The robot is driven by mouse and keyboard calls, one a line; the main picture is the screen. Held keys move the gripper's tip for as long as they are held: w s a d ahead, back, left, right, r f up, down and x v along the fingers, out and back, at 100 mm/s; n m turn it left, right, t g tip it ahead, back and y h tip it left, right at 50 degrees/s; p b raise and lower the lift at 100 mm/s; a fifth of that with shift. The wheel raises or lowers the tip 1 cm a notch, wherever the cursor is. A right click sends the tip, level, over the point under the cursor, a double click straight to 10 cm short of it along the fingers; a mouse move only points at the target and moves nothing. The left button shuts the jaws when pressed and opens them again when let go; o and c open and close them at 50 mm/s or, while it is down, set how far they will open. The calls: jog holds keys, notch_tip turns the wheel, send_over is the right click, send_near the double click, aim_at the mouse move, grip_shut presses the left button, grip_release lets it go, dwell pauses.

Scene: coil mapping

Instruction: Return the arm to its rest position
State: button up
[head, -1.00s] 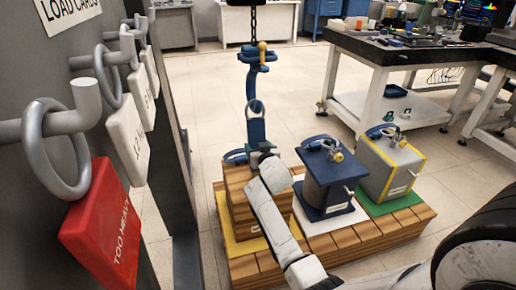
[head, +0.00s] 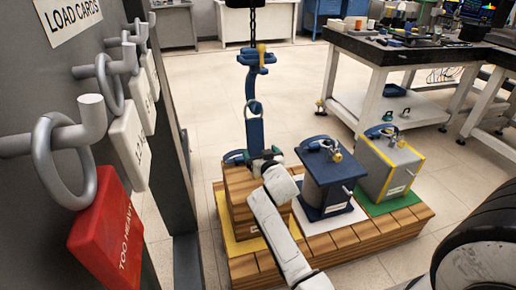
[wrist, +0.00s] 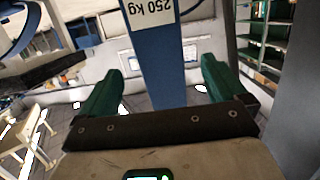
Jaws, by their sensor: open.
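My arm (head: 268,215) reaches up from the bottom of the head view toward the hanging blue lifter. My gripper (head: 265,160) is at the lifter's lower part, small and partly hidden by my own wrist. In the wrist view my gripper (wrist: 160,82) is open, its two green fingers apart. The lifter's blue post (wrist: 158,65), marked 250 kg, shows between and beyond the fingers, with gaps on both sides. In the head view the blue lifter (head: 255,130) hangs from a chain above a wooden block (head: 238,192).
A blue block (head: 325,180) and a grey, yellow-edged block (head: 392,165) stand on the slatted pallet (head: 375,232). The card rack with a red TOO HEAVY card (head: 105,235) is close at left. A black-topped workbench (head: 385,52) stands at right. Floor behind the lifter is clear.

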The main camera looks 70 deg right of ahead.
jog(key=v, duration=0.6)
jog(key=shift+s+a+r+p, duration=0.15)
jog(key=shift+s+a+p, duration=0.05)
jog(key=shift+p, duration=0.1)
jog(key=s+a+f+n+g+y, duration=0.2)
jog(key=a+f+y, duration=0.25)
jog(key=a, duration=0.55)
jog(key=s+a+f+n+g+y, duration=0.25)
jog(key=a+f, duration=0.35)
jog(key=a, duration=0.3)
jog(key=s+a+f+n+g+y, duration=0.2)
jog(key=s+a+n+g+y, duration=0.25)
jog(key=s+a, duration=0.8)
notch_tip(320, 180, up, 20)
jog(key=w+a+p, duration=0.1)
jog(key=p, duration=1.8)
jog(key=shift+w+a+n+p, duration=0.2)
jog(key=shift+a+n+p, duration=0.1)
jog(key=shift+a+p, duration=0.1)
jog(key=shift+y, duration=0.25)
jog(key=shift+c, duration=0.2)
